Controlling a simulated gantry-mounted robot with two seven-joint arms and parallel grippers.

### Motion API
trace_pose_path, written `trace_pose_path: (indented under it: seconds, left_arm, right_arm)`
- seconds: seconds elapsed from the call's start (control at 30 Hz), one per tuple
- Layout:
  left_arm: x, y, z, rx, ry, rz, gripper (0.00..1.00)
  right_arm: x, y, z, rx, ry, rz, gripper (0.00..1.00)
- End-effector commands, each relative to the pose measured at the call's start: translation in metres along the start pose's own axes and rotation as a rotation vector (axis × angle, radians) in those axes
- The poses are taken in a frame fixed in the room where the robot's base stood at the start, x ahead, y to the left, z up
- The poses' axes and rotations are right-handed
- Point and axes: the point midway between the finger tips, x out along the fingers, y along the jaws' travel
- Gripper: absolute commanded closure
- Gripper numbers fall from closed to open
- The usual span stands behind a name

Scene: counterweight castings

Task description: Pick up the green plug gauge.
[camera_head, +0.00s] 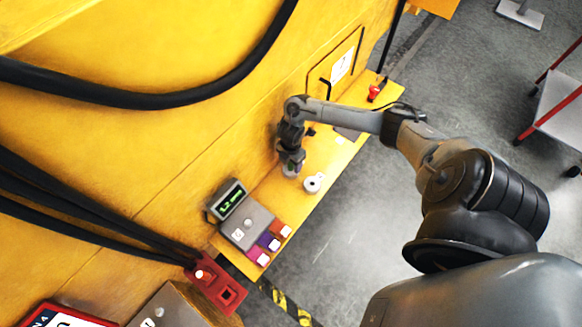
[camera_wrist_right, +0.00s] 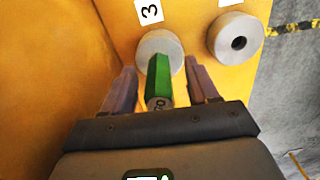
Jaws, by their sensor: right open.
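The green plug gauge (camera_wrist_right: 159,78) shows in the right wrist view, with its marked end toward the camera and its far end at a grey ring (camera_wrist_right: 158,44). Whether it sits in the ring's hole or only on it is hidden. My right gripper (camera_head: 291,162) is low over the yellow shelf in the head view. In the right wrist view its two fingers are open, one on each side of the gauge, with gaps visible. The gauge cannot be made out in the head view. My left gripper is not in view.
A second grey ring (camera_head: 313,183) with an open hole stands close beside, also in the wrist view (camera_wrist_right: 236,38). A lit display (camera_head: 228,198) and a grey block with coloured pieces (camera_head: 249,222) stand nearer on the narrow yellow shelf (camera_head: 341,160). A yellow wall rises alongside.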

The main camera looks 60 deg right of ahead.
Motion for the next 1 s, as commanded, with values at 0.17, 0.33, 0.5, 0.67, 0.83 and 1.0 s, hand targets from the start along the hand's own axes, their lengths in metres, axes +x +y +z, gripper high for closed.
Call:
trace_pose_path:
  seconds: [0.17, 0.33, 0.5, 0.67, 0.83, 1.0]
  left_arm:
    - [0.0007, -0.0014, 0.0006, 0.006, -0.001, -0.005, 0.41]
    - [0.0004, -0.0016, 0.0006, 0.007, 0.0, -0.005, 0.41]
    - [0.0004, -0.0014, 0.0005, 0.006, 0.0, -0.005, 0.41]
    - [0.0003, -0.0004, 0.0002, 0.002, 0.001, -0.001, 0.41]
    - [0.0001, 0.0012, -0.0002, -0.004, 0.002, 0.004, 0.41]
    - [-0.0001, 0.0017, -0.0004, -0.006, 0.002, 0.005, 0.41]
  right_arm:
    - [0.0005, 0.0001, -0.0001, 0.0, 0.0, 0.0, 0.41]
    - [0.0006, 0.0, -0.0001, 0.0, 0.0, 0.0, 0.53]
    - [0.0007, 0.0, -0.0001, 0.0, 0.0, 0.0, 0.79]
    - [0.0007, 0.0, -0.0001, 0.0, 0.0, 0.0, 1.0]
    - [0.0005, 0.0002, -0.0001, 0.0, 0.0, 0.001, 1.0]
    - [-0.0012, 0.0004, 0.0, 0.0, 0.0, 0.001, 1.0]
